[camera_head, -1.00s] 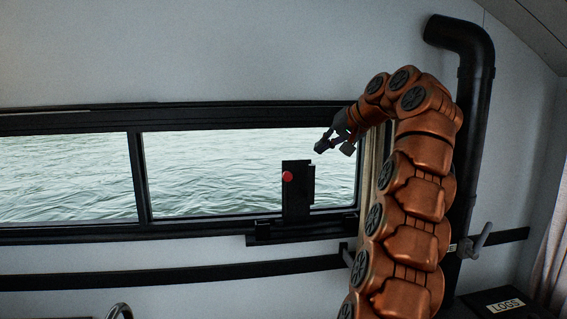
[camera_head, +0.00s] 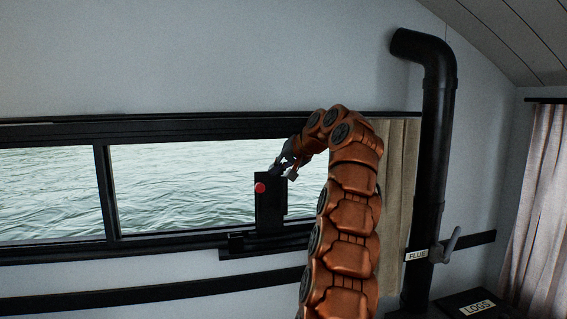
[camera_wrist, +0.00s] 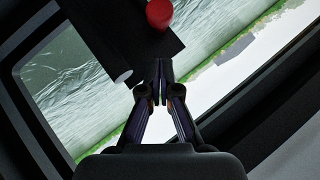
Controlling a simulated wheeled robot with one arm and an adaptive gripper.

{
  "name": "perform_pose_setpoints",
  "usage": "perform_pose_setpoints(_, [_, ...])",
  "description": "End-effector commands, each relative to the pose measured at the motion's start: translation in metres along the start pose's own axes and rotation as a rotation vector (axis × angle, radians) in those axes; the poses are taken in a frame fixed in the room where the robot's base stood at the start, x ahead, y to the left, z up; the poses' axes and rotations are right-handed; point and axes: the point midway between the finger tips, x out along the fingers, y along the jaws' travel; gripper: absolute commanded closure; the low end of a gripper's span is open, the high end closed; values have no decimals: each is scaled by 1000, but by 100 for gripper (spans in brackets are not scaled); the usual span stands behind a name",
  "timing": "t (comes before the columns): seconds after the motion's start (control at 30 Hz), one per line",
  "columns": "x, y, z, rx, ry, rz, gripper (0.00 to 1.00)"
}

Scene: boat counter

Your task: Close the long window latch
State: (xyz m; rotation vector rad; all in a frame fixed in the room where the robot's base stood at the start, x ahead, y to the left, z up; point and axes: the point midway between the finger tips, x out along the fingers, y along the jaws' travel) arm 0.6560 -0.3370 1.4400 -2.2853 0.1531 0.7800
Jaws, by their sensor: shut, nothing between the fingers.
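The long window latch (camera_head: 270,206) is a black upright plate with a red knob (camera_head: 260,188) on its upper left. It stands on the lower window frame, in front of the glass. My gripper (camera_head: 277,172) is at the latch's upper right edge, with its fingers pointing down and left. In the wrist view my gripper (camera_wrist: 161,66) has its fingertips together with nothing between them. There the latch plate (camera_wrist: 125,38) and red knob (camera_wrist: 159,13) lie just beyond the fingertips. I cannot tell whether the fingers touch the plate.
A black window frame (camera_head: 103,190) with water behind the panes spans the wall. A beige curtain (camera_head: 400,180) hangs right of my arm. A black flue pipe (camera_head: 436,150) with a grey handle (camera_head: 446,246) stands farther right. A black box marked LOGS (camera_head: 478,307) is below.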

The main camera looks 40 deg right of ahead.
Motion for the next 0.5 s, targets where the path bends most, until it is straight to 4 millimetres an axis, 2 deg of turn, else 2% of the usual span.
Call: perform_pose_setpoints(0.5, [10, -1, 15, -2, -1, -1, 100])
